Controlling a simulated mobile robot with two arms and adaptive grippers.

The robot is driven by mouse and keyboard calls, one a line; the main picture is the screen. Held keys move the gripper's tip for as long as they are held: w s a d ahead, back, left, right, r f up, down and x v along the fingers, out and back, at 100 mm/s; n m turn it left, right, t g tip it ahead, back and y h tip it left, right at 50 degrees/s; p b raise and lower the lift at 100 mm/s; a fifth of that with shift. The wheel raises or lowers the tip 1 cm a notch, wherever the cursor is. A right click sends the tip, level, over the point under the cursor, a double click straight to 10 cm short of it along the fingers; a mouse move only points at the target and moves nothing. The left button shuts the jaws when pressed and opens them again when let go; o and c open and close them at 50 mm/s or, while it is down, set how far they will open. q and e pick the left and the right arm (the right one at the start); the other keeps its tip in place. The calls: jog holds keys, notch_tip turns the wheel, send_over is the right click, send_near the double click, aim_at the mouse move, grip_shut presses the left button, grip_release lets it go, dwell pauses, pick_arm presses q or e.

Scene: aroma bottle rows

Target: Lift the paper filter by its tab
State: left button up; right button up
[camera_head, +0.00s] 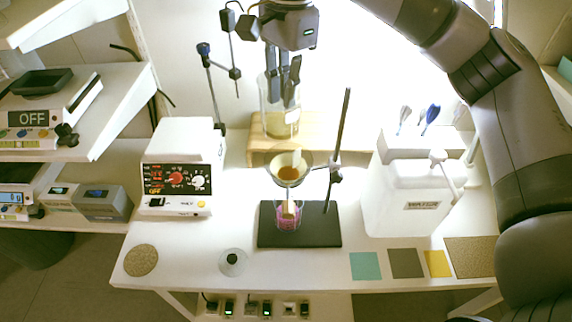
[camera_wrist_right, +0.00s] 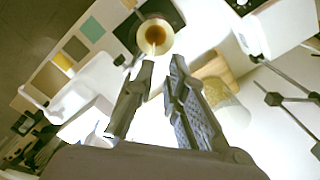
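The paper filter (camera_head: 288,174) sits in a glass funnel on a stand, brownish orange inside. Its pale tab (camera_head: 297,158) sticks up at the back of the rim. In the right wrist view the filter (camera_wrist_right: 146,32) appears as a round pale cup beyond the fingertips, with the tab (camera_wrist_right: 154,41) pointing toward them. My right gripper (camera_head: 283,88) is above and behind the funnel, pointing down, in front of a tall glass beaker. In the wrist view the right gripper (camera_wrist_right: 162,64) has its fingers apart with nothing between them. My left gripper does not show.
The stand's upright rod (camera_head: 338,145) rises right of the funnel. A beaker with pink liquid (camera_head: 289,217) is below it on a black base (camera_head: 263,235). The tall beaker (camera_head: 280,121) stands on a wooden block (camera_head: 326,130).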

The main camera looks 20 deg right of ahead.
jog(key=p, duration=0.2)
send_near(294, 152)
jog(key=shift+h, duration=0.3)
jog(key=f, duration=0.2)
jog(key=a+f, duration=0.1)
jog(key=f, duration=0.2)
jog(key=shift+s+a, duration=0.1)
jog(key=f, duration=0.1)
jog(key=f+p, duration=0.1)
jog(key=f, duration=0.1)
jog(key=d+f+p, duration=0.1)
jog(key=f, duration=0.1)
jog(key=shift+w, duration=0.2)
jog(key=shift+a+f, duration=0.1)
jog(key=shift+f, duration=0.15)
jog(key=shift+c, duration=0.3)
grip_shut()
jog(key=shift+r, duration=0.1)
